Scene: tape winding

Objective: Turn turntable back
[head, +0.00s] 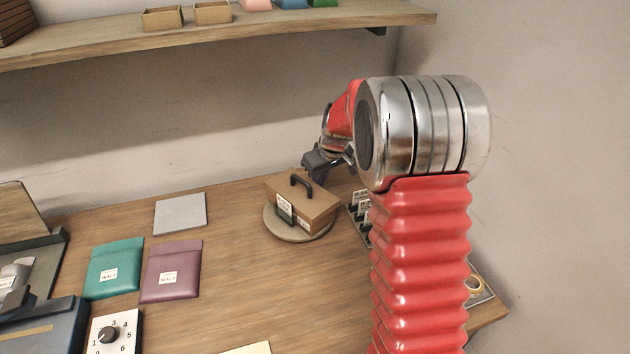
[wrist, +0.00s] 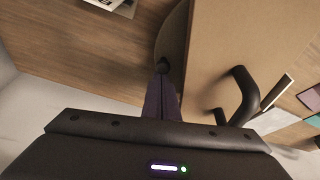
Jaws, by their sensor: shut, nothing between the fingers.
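The turntable (head: 275,226) is a round grey disc on the wooden table, in the middle of the head view. A brown box (head: 318,212) with a black arched handle and white labels sits on it and hides much of the disc. In the wrist view the box (wrist: 225,45) fills the upper right, and part of the turntable's rim (wrist: 172,38) shows beside it. My gripper (head: 318,172) is behind the box in the head view. In the wrist view its dark fingers (wrist: 162,78) are shut and empty, close to the turntable's edge. Whether they touch it I cannot tell.
A grey square plate (head: 180,214), a teal pouch (head: 114,268) and a purple pouch (head: 171,272) lie left of the turntable. A dial (head: 108,335) stands at front left. A dark rack (head: 358,212) is close on the right. Table between is clear.

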